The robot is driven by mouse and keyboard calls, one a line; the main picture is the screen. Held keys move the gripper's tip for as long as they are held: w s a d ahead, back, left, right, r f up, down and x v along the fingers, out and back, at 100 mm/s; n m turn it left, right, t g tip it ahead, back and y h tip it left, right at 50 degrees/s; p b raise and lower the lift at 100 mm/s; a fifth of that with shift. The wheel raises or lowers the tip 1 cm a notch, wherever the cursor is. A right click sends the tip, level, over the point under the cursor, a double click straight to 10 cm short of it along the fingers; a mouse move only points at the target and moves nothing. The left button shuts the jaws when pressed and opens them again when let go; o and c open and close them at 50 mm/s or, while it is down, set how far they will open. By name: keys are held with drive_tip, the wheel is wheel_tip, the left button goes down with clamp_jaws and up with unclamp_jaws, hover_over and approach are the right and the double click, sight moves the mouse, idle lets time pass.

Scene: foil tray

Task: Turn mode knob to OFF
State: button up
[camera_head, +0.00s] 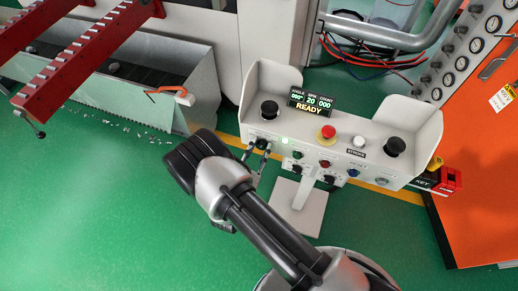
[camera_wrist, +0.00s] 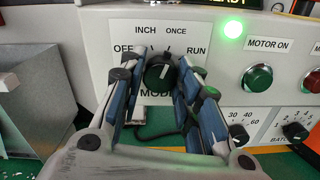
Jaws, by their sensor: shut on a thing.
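The black mode knob (camera_wrist: 158,74) is on the white front panel of the control console (camera_head: 325,138), with OFF, INCH, ONCE and RUN printed around it. Its white pointer line tilts up and slightly right, roughly toward ONCE, away from OFF at the left. My gripper (camera_wrist: 158,76) has one finger on each side of the knob and is shut on it. The fingers partly cover the word MODE below. In the head view my gripper (camera_head: 256,150) reaches the lower left of the console and hides the knob.
A lit green lamp (camera_wrist: 233,30), a green MOTOR ON button (camera_wrist: 257,77) and a BATCH knob (camera_wrist: 295,131) are right of my gripper. A red emergency button (camera_head: 326,132) is on the console top. A metal scrap bin (camera_head: 195,92) stands left.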

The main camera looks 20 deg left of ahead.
drive_tip(key=shift+c, duration=0.8)
drive_tip(key=n, duration=0.4)
drive_tip(key=shift+b, duration=0.3)
drive_tip(key=n, duration=0.3)
drive_tip(key=shift+f+n, duration=0.1)
drive_tip(key=shift+n, duration=0.2)
drive_tip(key=n, duration=0.4)
drive_tip(key=shift+n, duration=2.3)
